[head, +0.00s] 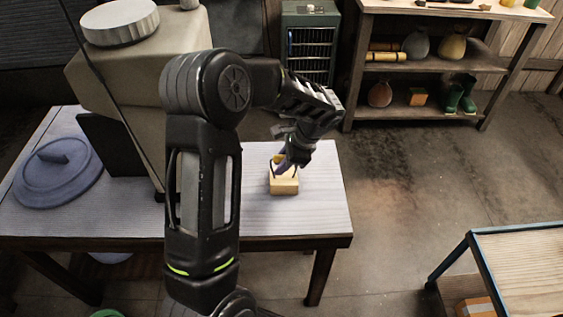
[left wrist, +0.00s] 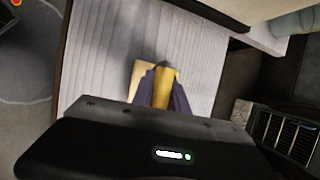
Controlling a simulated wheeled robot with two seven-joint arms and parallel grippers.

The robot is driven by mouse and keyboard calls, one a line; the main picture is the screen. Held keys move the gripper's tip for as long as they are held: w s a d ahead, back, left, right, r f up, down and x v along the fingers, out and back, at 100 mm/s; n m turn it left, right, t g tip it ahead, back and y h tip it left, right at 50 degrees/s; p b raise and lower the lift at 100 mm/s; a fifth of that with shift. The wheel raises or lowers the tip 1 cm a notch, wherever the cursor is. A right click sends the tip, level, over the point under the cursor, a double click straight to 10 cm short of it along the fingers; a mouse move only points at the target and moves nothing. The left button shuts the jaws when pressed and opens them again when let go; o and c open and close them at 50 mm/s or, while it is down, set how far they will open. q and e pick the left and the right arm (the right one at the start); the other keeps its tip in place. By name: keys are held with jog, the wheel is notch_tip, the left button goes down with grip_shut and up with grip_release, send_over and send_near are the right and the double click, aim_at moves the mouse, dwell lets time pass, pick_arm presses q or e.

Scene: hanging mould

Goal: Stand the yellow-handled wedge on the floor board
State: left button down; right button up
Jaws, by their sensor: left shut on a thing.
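The yellow-handled wedge (head: 285,185) shows as a pale wooden block at the right part of the light ribbed tabletop. I cannot tell whether it rests on the tabletop or is just above it. My left gripper (head: 281,168) comes down on it from above, its purple fingers shut on the yellow handle. In the left wrist view, the yellow handle (left wrist: 161,90) stands between the purple fingers, with the pale block (left wrist: 139,76) behind it. The gripper body hides the lower part of that view. My right gripper is not in view. I cannot make out a floor board for certain.
The ribbed table (head: 250,222) also bears a blue round lid (head: 58,172) and a big beige body (head: 95,85) on its left. A blue-framed, wood-topped stand (head: 525,265) is at lower right. Shelves (head: 440,68) stand behind. The concrete floor between is clear.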

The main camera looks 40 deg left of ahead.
pick_arm(q)
jog(key=c, duration=1.3)
grip_release()
jog(key=v, duration=1.2)
jog(key=shift+b, duration=0.4)
jog(key=shift+c, duration=0.4)
